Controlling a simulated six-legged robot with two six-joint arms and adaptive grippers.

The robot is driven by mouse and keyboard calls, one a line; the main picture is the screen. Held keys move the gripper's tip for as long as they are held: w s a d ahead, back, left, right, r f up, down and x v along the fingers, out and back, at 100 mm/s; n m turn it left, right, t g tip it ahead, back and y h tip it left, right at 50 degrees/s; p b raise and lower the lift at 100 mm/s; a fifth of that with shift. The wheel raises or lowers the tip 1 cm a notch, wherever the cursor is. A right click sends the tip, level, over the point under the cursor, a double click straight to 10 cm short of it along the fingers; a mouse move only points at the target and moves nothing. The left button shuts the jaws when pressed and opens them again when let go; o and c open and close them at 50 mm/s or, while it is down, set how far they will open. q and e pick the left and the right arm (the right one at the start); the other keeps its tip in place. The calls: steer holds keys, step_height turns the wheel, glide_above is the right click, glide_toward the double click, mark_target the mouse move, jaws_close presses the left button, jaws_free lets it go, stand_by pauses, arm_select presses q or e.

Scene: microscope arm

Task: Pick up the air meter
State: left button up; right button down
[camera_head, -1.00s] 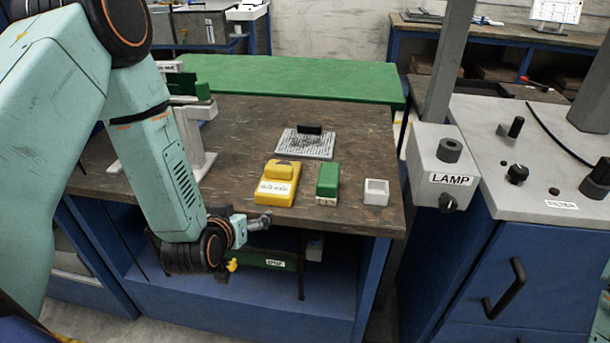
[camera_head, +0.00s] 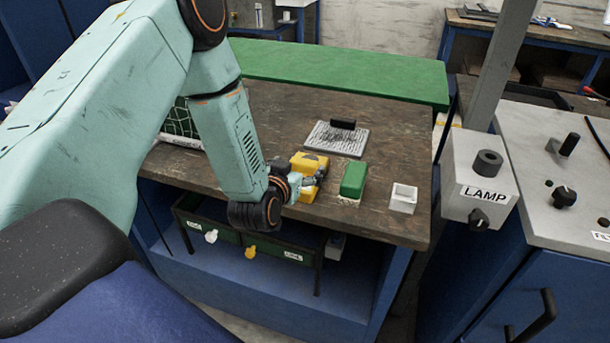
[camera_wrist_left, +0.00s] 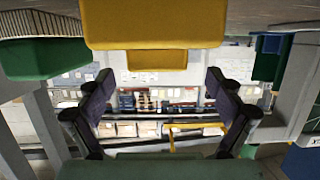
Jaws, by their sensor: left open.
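The yellow box-shaped device (camera_head: 309,161), which I take to be the air meter, lies on the worn dark workbench near its front edge. My left gripper (camera_head: 308,183) is at its front side, partly covering it. In the left wrist view the yellow device (camera_wrist_left: 155,24) fills the top middle. The two dark fingers of the left gripper (camera_wrist_left: 161,90) stand wide apart, with nothing between them. The device appears just beyond or above the fingers; I cannot tell whether they touch it. My right gripper is not in view.
A green block (camera_head: 353,178) stands close to the right of the device, then a small white open box (camera_head: 403,196). A grey mat (camera_head: 325,138) with a black block lies behind. Drawers with knobs (camera_head: 251,251) sit under the bench. The lamp box (camera_head: 478,180) is at right.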

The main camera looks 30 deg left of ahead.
mark_target(303, 163)
arm_select(q)
steer(key=w, duration=0.2)
steer(key=shift+w+f, duration=0.3)
steer(key=shift+w, duration=0.1)
steer(key=shift+w+a+f, duration=0.25)
steer(key=shift+w+a, duration=0.1)
steer(key=shift+s+d+r, duration=0.1)
steer(key=shift+d+r, duration=0.1)
steer(key=shift+d, duration=0.05)
steer(key=c, duration=0.5)
steer(key=shift+a+f, duration=0.15)
steer(key=shift+a, duration=0.05)
steer(key=c, duration=0.4)
steer(key=shift+d, duration=0.1)
steer(key=c, duration=0.6)
steer(key=shift+o, duration=0.2)
